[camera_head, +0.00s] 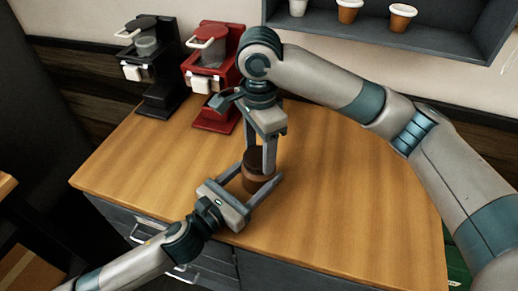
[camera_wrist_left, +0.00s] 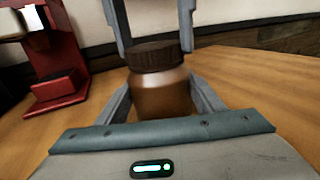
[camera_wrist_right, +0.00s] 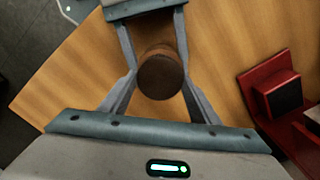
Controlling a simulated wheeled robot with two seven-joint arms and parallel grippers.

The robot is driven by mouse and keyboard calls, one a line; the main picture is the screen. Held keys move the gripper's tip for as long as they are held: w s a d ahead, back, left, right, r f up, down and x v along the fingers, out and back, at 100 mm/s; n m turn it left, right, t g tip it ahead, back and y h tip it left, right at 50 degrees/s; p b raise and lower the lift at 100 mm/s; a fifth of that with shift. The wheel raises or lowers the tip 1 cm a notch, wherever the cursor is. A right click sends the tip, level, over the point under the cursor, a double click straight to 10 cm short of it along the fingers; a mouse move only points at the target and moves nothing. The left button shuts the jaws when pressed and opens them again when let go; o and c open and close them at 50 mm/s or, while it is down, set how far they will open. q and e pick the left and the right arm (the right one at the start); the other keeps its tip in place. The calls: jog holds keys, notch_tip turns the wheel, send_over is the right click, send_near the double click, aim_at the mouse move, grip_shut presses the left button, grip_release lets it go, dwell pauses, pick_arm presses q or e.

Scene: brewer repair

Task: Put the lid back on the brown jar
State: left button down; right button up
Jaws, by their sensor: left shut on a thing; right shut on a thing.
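The brown jar (camera_head: 254,184) stands upright on the wooden table, and its body also shows in the left wrist view (camera_wrist_left: 160,95). The dark brown lid (camera_head: 258,157) sits on top of the jar, and its ribbed side shows in the left wrist view (camera_wrist_left: 156,57). My left gripper (camera_head: 262,184) is shut around the jar body from the front. My right gripper (camera_head: 261,158) comes down from above and is shut on the lid (camera_wrist_right: 160,76). Whether the lid is fully seated or turned tight, I cannot tell.
A red brewer (camera_head: 222,75) and a black brewer (camera_head: 160,80) stand at the back left of the table. A wall shelf (camera_head: 440,38) holds several cups at the back right. The table's right side (camera_head: 350,220) is clear.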

jog(key=shift+r+m, duration=0.1)
jog(key=shift+m, duration=0.9)
jog(key=o, duration=1.1)
jog(key=shift+r, duration=0.1)
jog(key=shift+r, duration=2.1)
jog(key=shift+n, duration=0.3)
jog(key=shift+c, duration=0.4)
